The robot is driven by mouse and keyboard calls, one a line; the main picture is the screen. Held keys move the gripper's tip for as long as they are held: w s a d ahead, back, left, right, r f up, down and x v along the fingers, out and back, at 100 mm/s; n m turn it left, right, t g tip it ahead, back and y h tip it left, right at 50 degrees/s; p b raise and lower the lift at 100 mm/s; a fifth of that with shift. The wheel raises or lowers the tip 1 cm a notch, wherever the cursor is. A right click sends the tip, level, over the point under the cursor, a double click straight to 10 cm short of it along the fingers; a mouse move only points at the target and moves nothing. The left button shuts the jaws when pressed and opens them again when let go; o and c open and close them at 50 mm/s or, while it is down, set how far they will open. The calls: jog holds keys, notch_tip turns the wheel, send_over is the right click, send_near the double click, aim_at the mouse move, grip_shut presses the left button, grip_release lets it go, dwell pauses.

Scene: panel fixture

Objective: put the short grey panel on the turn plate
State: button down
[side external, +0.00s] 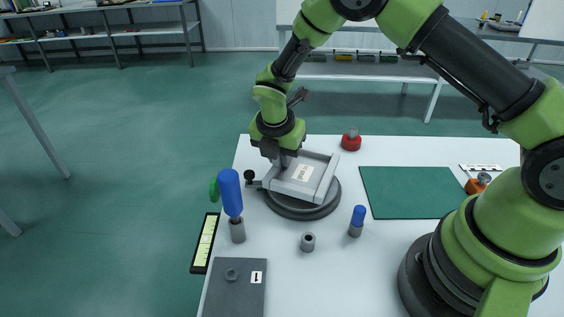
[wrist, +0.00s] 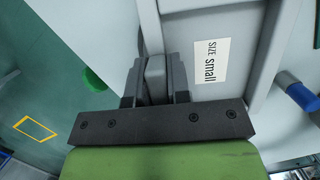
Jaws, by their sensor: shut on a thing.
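The short grey panel (side external: 325,178) is a light grey piece with raised edges and a white label. In the wrist view the panel (wrist: 262,85) shows the label "SIZE small". It lies over the dark round turn plate (side external: 300,211), which shows around its front and right edges. I cannot tell whether the panel touches the plate or hangs just above it. My gripper (side external: 284,160) is at the panel's back left side. In the wrist view my gripper (wrist: 155,78) is shut on a grey rib of the panel.
A tall blue-handled piece (side external: 230,192) stands left of the plate, a short blue-topped one (side external: 358,215) to its right. A small grey cylinder (side external: 308,242) stands in front. A red knob (side external: 351,141) is behind. A flat dark grey panel (side external: 236,292) lies front left; a green mat (side external: 415,192) lies right.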

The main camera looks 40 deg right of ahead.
jog(key=shift+f, duration=1.05)
jog(key=shift+f, duration=0.1)
jog(key=c, duration=1.1)
grip_release()
